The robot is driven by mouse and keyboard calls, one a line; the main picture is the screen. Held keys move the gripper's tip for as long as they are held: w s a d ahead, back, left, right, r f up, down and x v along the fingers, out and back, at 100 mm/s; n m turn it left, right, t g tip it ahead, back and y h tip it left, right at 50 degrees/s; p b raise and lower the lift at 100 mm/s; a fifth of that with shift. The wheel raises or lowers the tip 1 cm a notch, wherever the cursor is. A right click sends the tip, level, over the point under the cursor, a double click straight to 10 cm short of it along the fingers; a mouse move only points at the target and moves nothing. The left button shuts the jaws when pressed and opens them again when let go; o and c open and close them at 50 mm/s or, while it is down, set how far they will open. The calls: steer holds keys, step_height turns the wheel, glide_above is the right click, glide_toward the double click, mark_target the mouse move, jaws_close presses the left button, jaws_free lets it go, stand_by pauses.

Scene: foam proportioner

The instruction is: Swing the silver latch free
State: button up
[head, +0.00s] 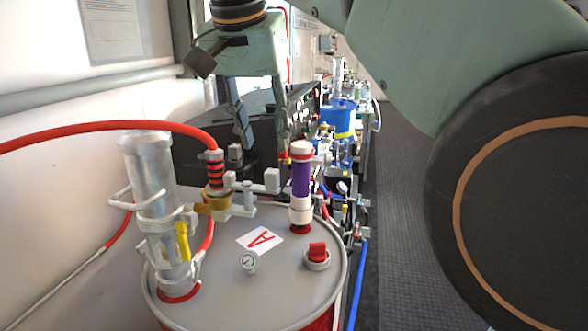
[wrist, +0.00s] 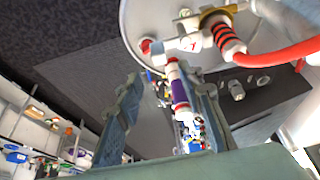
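A small silver fitting with a block-ended bar (head: 270,181) stands on the grey drum lid (head: 215,270), between the brass coupling and the purple cylinder. It may be the silver latch, but I cannot tell for sure. Silver parts beside the brass coupling also show at the top of the wrist view (wrist: 188,24). My gripper (head: 263,136) hangs above and behind the drum's far edge, fingers pointing down. In the wrist view my gripper (wrist: 170,84) has its fingers wide apart with nothing held. The purple-and-white cylinder (wrist: 177,88) shows between the fingers, but contact is not visible.
A tall silver cylinder (head: 148,175) with a yellow handle (head: 183,243) stands on the lid's left. A red hose (head: 95,132) runs to the brass coupling (head: 217,203). Floor (head: 415,210) is clear at right.

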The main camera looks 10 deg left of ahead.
mark_target(272, 171)
steer(key=b+x, duration=0.1)
steer(key=x, duration=0.8)
steer(key=shift+c, duration=0.7)
jaws_close()
